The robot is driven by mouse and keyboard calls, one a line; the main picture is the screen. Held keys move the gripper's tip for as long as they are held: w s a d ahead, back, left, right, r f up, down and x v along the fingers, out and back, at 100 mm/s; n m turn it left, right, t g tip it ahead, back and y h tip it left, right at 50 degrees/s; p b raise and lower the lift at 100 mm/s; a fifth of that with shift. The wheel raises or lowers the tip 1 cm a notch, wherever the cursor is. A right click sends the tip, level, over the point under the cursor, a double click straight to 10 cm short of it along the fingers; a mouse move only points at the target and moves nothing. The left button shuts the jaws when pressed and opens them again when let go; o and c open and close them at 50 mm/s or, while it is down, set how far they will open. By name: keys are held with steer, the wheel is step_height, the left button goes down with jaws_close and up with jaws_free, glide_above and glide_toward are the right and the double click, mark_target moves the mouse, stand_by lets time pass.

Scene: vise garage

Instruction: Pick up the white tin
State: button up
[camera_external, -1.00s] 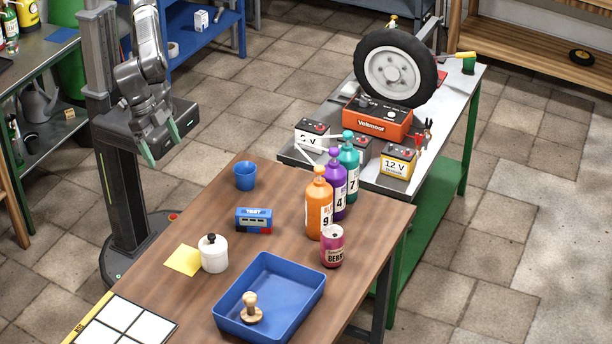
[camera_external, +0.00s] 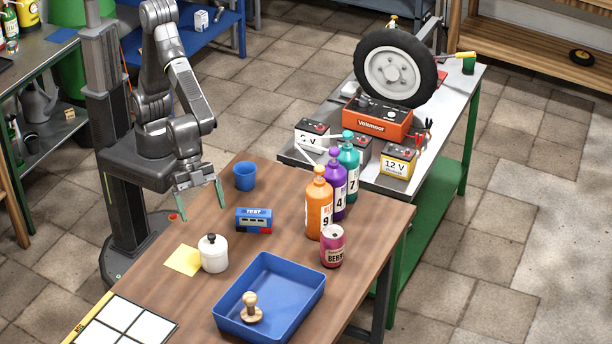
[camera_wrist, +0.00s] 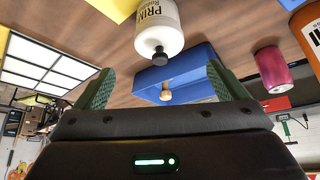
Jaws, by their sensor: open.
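The white tin (camera_external: 214,254) is a round white container with a black knob on top. It stands upright on the brown table, beside a yellow paper. In the wrist view the white tin (camera_wrist: 158,28) shows at the top middle, upside down, with black print on its side. My gripper (camera_external: 203,212) has green fingers, spread open and empty. It hangs over the table's far left edge, behind the tin and apart from it. In the wrist view the open fingers of my gripper (camera_wrist: 160,88) show on both sides of the picture.
A blue tray (camera_external: 270,298) holding a wooden stamp (camera_external: 251,308) is right of the tin. A blue box (camera_external: 254,220), a blue cup (camera_external: 245,176), several bottles and a red can (camera_external: 333,246) stand nearby. The yellow paper (camera_external: 184,260) lies left of the tin.

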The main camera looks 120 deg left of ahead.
mark_target(213, 245)
steer(key=x, duration=0.7)
steer(key=shift+s+p+x, duration=0.2)
steer(key=shift+p+x, duration=0.5)
steer(key=shift+x, duration=1.95)
steer(key=shift+a+f, duration=0.1)
steer(key=shift+f, duration=0.05)
steer(key=shift+c, duration=0.4)
